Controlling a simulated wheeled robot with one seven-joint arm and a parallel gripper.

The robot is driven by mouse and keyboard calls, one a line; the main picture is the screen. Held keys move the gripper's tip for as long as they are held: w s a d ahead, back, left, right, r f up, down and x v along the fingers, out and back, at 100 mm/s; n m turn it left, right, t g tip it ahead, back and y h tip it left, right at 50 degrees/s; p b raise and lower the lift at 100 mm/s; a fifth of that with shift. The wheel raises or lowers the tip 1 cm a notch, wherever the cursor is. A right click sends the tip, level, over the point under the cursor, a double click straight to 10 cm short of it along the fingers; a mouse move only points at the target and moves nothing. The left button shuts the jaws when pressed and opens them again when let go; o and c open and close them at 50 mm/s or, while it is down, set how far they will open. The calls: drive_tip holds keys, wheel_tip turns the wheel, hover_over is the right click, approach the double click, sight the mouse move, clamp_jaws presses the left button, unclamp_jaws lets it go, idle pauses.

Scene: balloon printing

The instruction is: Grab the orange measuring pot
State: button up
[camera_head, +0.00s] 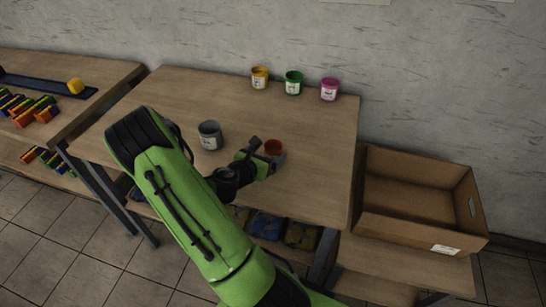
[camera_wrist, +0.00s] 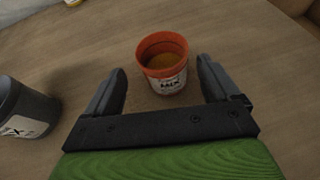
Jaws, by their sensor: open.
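The orange measuring pot (camera_wrist: 163,62) stands upright on the wooden table, with a white label on its front and an orange-brown content inside. My gripper (camera_head: 265,154) is low over the table. In the wrist view my gripper (camera_wrist: 163,82) is open, one finger on each side of the pot, with gaps on both sides. The pot sits at or slightly beyond the fingertips.
A grey pot (camera_head: 210,135) stands left of my gripper; it also shows in the wrist view (camera_wrist: 25,108). Yellow (camera_head: 260,78), green (camera_head: 293,83) and pink (camera_head: 329,89) pots stand at the back. A cardboard box (camera_head: 408,203) is at the right. The table's right side is clear.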

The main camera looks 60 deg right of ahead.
sight(276, 149)
drive_tip(key=x, duration=0.2)
drive_tip(key=b+x, duration=0.1)
drive_tip(key=x, duration=0.2)
drive_tip(key=shift+s+d+f, duration=0.25)
drive_tip(key=shift+a, duration=0.1)
drive_tip(key=shift+c, duration=0.2)
